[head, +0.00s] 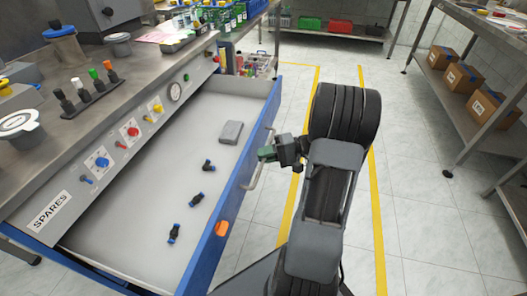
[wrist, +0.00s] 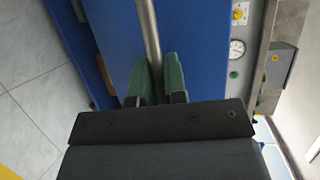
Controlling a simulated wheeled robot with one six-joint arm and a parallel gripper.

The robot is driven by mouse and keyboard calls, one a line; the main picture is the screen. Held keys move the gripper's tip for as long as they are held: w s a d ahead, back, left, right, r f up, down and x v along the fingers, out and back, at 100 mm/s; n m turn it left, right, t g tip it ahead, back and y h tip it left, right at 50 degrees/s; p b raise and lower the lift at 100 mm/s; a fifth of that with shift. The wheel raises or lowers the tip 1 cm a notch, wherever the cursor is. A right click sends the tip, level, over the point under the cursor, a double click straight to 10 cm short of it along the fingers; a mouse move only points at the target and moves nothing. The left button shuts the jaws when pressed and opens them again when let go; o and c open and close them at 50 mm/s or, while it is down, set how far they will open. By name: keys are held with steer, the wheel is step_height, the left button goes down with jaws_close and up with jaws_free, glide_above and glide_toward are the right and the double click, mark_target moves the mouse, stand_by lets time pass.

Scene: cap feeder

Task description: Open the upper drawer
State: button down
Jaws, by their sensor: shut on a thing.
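The upper drawer (head: 150,218) is pulled out from under the steel counter, showing its pale inside and blue front. Its metal bar handle (head: 254,181) runs along the outside of that front. My gripper (head: 266,153) is at the handle, with the arm reaching in from the right. In the wrist view, the green fingertips (wrist: 156,82) are shut on the bar handle (wrist: 149,35), one on each side, in front of the blue drawer face (wrist: 205,50). Inside the drawer lie a grey block (head: 231,132) and several small black-and-blue fittings (head: 196,199).
The counter (head: 135,98) carries a rack of coloured parts (head: 91,92) and a lidded pot (head: 19,124). A shelf with cardboard boxes (head: 447,76) stands at right. Tiled floor (head: 430,215) with yellow lines is clear between them.

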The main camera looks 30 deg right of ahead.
steer(key=shift+s+d, duration=0.1)
steer(key=shift+s, duration=0.05)
steer(key=c, duration=1.2)
jaws_free()
steer(key=p+v, duration=0.3)
steer(key=v, duration=1)
steer(key=shift+s+d+r, duration=0.1)
steer(key=shift+d+r, duration=0.1)
steer(key=shift+d, duration=0.2)
